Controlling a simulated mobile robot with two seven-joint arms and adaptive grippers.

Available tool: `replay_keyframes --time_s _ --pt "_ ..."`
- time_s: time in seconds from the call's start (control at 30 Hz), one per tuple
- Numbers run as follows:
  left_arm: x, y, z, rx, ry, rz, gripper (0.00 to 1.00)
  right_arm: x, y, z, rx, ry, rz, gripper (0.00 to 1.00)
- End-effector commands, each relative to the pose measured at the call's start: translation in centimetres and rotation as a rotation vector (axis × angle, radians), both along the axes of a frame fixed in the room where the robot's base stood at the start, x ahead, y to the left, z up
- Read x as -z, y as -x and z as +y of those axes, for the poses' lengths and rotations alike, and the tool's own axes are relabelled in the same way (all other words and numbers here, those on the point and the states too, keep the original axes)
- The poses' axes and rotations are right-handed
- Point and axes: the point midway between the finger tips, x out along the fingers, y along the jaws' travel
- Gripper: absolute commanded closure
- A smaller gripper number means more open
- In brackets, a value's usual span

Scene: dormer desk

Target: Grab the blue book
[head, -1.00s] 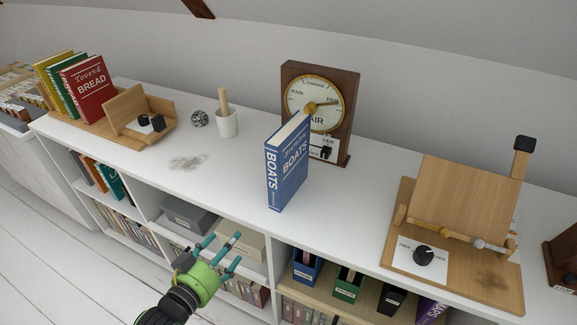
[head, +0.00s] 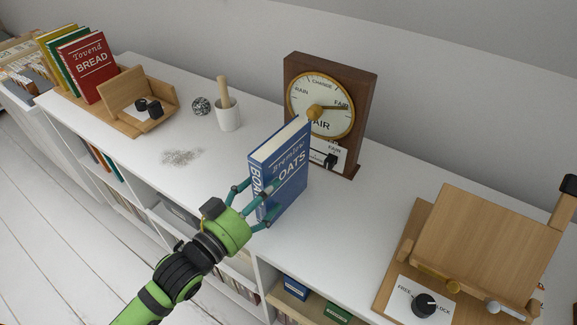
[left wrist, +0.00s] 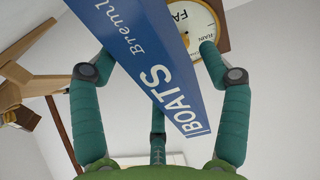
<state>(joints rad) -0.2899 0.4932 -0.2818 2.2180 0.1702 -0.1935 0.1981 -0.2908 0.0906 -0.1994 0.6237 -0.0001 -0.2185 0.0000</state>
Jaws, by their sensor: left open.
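The blue book (head: 287,172), titled BOATS, stands upright near the front edge of the white shelf top, its spine facing my left gripper. My left gripper (head: 262,200) is at the book's lower spine with its fingers spread open around it; part of the spine is hidden behind a finger. In the left wrist view the book (left wrist: 150,65) lies between the open green fingers of the gripper (left wrist: 150,75). I cannot tell whether any finger touches it. My right gripper is not in view.
A wooden barometer (head: 324,110) stands close behind the book. A white mortar with pestle (head: 228,114) is behind left. A wooden bookstand (head: 490,245) with a dial plate is at right. A red book (head: 88,68) stands at far left. The shelf top between is mostly clear.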

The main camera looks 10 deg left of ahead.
Motion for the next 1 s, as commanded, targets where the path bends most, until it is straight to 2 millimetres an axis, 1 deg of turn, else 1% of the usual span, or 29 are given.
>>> replay_keyframes --time_s 0.03,0.1,0.23,0.3,0.43,0.6,0.7,0.73,0.77,0.8,0.87,0.9,1.0 --pt "-0.2 -0.6 -0.3 -0.001 0.001 -0.002 0.24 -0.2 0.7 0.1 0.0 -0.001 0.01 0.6" --pt "-0.3 -1.2 -0.7 0.0 0.001 -0.003 0.24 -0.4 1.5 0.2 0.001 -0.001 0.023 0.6" --pt "-0.6 -2.8 -1.8 0.0 0.0 -0.002 0.24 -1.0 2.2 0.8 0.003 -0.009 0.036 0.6" --pt "-0.7 -3.7 -2.4 0.0 0.0 -0.002 0.24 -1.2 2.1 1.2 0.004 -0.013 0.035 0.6" --pt "-0.4 -4.9 -3.0 -0.001 -0.001 0.0 0.24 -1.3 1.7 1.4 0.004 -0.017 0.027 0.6" --pt "-0.3 -5.3 -3.2 0.0 -0.001 0.0 0.24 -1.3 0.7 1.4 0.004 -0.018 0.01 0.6" --pt "-0.3 -5.2 -3.2 0.0 -0.001 0.0 0.24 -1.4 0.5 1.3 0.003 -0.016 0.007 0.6" --pt "-0.3 -5.2 -3.2 0.0 -0.001 0.0 0.32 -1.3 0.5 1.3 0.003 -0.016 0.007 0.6" --pt "-0.3 -5.2 -3.2 0.0 -0.001 0.0 0.44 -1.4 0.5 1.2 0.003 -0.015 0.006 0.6" --pt "-0.3 -5.2 -3.2 0.0 -0.001 0.0 0.6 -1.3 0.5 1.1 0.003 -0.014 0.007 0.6" --pt "-0.3 -5.2 -3.2 0.0 -0.001 0.0 0.84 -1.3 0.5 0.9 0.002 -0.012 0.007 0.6" --pt "-0.3 -5.2 -3.2 0.0 -0.001 0.0 1.0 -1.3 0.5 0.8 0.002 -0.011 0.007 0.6" --pt "-0.5 -5.2 -3.2 0.001 0.0 -0.005 1.0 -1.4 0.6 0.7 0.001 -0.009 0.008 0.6"
